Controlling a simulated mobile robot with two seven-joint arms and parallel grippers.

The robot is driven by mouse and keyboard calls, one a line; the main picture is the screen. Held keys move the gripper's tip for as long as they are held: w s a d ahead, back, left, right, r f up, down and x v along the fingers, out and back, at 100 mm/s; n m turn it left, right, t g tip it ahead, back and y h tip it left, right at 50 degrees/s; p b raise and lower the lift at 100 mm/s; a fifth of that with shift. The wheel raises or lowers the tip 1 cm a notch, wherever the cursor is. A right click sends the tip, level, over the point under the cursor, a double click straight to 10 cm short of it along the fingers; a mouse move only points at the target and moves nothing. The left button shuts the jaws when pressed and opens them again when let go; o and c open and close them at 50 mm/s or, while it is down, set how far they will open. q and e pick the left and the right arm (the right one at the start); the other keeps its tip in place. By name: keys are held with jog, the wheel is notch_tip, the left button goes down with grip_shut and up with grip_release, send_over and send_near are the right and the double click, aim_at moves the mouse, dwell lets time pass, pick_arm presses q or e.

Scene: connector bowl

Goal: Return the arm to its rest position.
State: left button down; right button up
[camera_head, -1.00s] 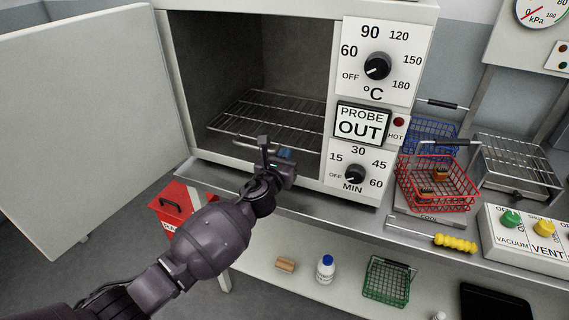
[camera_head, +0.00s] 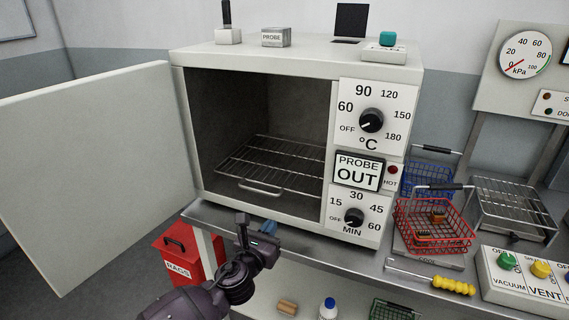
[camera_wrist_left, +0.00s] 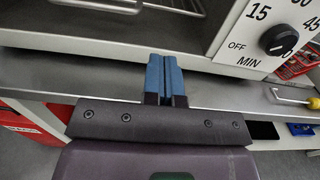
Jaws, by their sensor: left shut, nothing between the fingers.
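My left gripper (camera_head: 268,227) is in front of the bench edge, below the open oven (camera_head: 262,130). In the left wrist view its blue fingers (camera_wrist_left: 165,76) are together with nothing between them. The fingers point toward the oven's lower front and the steel bench top (camera_wrist_left: 90,78). My left arm comes in from the bottom of the head view. My right gripper is not in view.
The oven door (camera_head: 90,165) stands wide open at left. A wire rack (camera_head: 275,165) is inside the oven. Red basket (camera_head: 433,225) with small connectors, blue basket (camera_head: 427,178), yellow-handled tool (camera_head: 453,286) and valve box (camera_head: 525,275) are at right. A red rags bin (camera_head: 185,258) stands below left.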

pick_arm(q)
jog(key=s+a+f+m+g+y, duration=0.2)
jog(key=s+a+f+m, duration=0.4)
jog(key=s+m, duration=0.5)
jog(key=s+a+f+m+g+y, duration=0.2)
jog(key=s+a+f+m, duration=0.4)
jog(key=s+m, duration=0.5)
jog(key=s+a+f+m+g+y, duration=0.1)
jog(key=s+a+f+m+y, duration=0.1)
jog(key=s+a+f+m, duration=0.4)
jog(key=s+a+m, duration=0.3)
jog(key=s+m, duration=0.2)
jog(key=shift+a+g, duration=0.15)
jog(key=shift+g, duration=0.25)
